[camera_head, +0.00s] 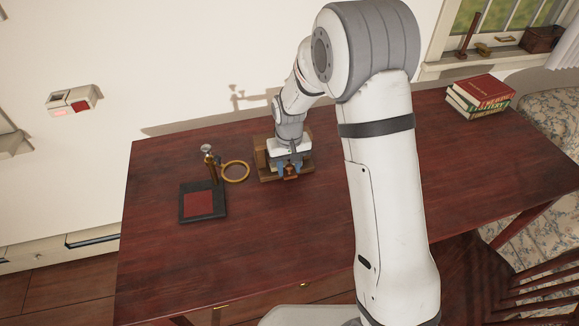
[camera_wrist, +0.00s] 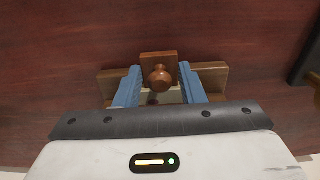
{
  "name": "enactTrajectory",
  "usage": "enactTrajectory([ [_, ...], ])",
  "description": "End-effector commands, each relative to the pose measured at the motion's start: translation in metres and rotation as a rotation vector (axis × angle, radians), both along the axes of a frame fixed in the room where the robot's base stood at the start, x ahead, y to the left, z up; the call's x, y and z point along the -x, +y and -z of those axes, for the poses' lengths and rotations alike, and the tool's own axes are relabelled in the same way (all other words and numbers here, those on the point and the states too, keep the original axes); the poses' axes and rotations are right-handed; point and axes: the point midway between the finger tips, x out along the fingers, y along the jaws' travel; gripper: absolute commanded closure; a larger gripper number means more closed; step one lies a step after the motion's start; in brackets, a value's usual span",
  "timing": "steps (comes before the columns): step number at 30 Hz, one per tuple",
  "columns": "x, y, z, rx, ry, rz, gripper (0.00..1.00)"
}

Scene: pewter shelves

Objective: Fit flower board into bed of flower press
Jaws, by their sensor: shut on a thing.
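My gripper (camera_head: 289,169) points down at the wooden flower press (camera_head: 261,158) near the back of the table. In the wrist view its blue fingers (camera_wrist: 159,84) stand apart on either side of the flower board (camera_wrist: 159,78), which shows a round brown knob on a wooden piece, and they are shut on it. A pale surface with a dark spot shows between the fingers below the knob. Wooden parts of the press (camera_wrist: 212,76) stick out on both sides of the fingers. The bed is mostly hidden by my gripper, so I cannot tell whether the board is seated.
Left of the press stands a magnifier with a yellow ring (camera_head: 235,171) on a dark stand with a red pad (camera_head: 198,204). Several books (camera_head: 478,94) lie stacked at the far right. The table (camera_head: 270,235) is clear in front of the press. The wall is close behind.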

Motion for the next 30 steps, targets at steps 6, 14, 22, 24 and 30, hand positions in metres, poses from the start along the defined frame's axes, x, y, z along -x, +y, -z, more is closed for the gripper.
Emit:
enactTrajectory([
  [6,-0.0016,0.0006,0.0023,-0.001,-0.005,0.000,0.87],
  [14,-0.0017,0.0006,0.0022,-0.001,-0.005,0.000,0.57],
  [22,-0.0017,0.0007,0.0023,-0.001,-0.005,0.000,0.39],
  [24,-0.0017,0.0007,0.0023,-0.001,-0.005,0.000,0.39],
  [30,-0.0016,0.0007,-0.0019,-0.001,-0.005,0.000,0.39],
])
